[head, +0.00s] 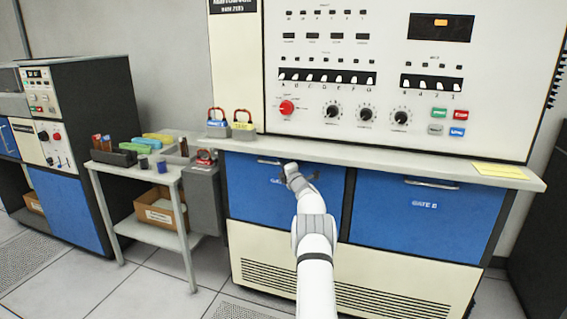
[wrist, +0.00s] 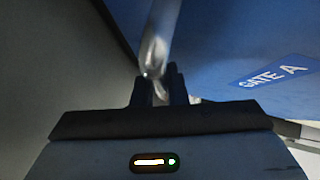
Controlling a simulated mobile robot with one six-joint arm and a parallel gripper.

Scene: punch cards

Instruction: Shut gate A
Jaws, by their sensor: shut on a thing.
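Gate A (head: 250,195) is the blue panel on the left under the console's counter; its label (wrist: 275,77) reads "GATE A" in the wrist view. Its metal handle (head: 268,162) runs along the panel's upper part, and the bar (wrist: 158,45) comes down between my fingers in the wrist view. My gripper (wrist: 158,90) is shut on this handle; it also shows in the head view (head: 288,172), at the handle's right part. My arm hides the panel's right part. I cannot tell from the head view how far the gate stands from flush.
Gate E (head: 425,215), a second blue panel with its own handle, is to the right. The counter (head: 390,165) juts above both gates. A side table (head: 130,165) with coloured blocks and a cardboard box (head: 160,212) stands left. Floor tiles in front left are clear.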

